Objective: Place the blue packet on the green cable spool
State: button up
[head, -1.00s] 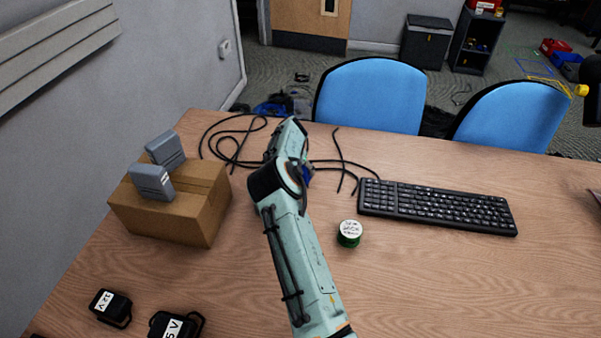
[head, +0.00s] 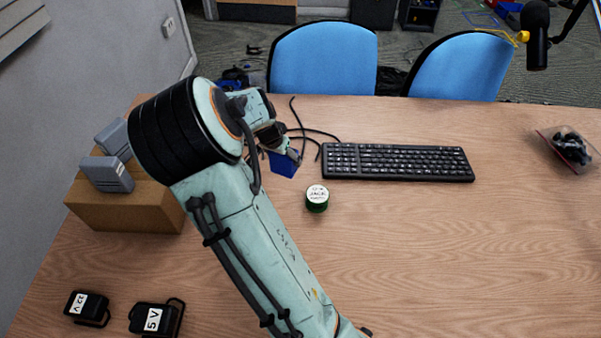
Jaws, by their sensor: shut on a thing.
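The blue packet (head: 283,163) shows below my gripper (head: 287,150), left of the keyboard. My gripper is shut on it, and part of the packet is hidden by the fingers. The packet appears to be held above the table, though its exact height is hard to tell. The green cable spool (head: 317,199) stands upright on the table, with a white printed label on its top. It is in front of the packet and a little to its right in the head view. The packet and the spool are apart.
A black keyboard (head: 398,162) lies behind and right of the spool. Loose black cables (head: 318,133) lie beyond my gripper. A cardboard box (head: 130,207) with grey adapters is at left, and black power adapters (head: 157,318) are at front left. The table's right front is clear.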

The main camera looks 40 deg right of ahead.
jog(key=s+a+r+m+g, duration=0.1)
jog(key=s+a+r+m, duration=0.15)
jog(key=s, duration=0.65)
jog(key=s+a+r+m+g, duration=0.1)
jog(key=s+a+r+m, duration=0.15)
jog(key=s, duration=0.55)
send_near(323, 189)
jog(key=shift+s+d+f, duration=0.15)
jog(key=shift+s+d, duration=0.3)
jog(key=shift+s, duration=0.05)
jog(key=shift+w+d+f, duration=0.15)
jog(key=shift+w+f, duration=0.05)
jog(key=shift+f, duration=0.1)
jog(key=shift+w+d+f, duration=0.1)
jog(key=shift+w+f, duration=0.05)
jog(key=shift+f, duration=1.6)
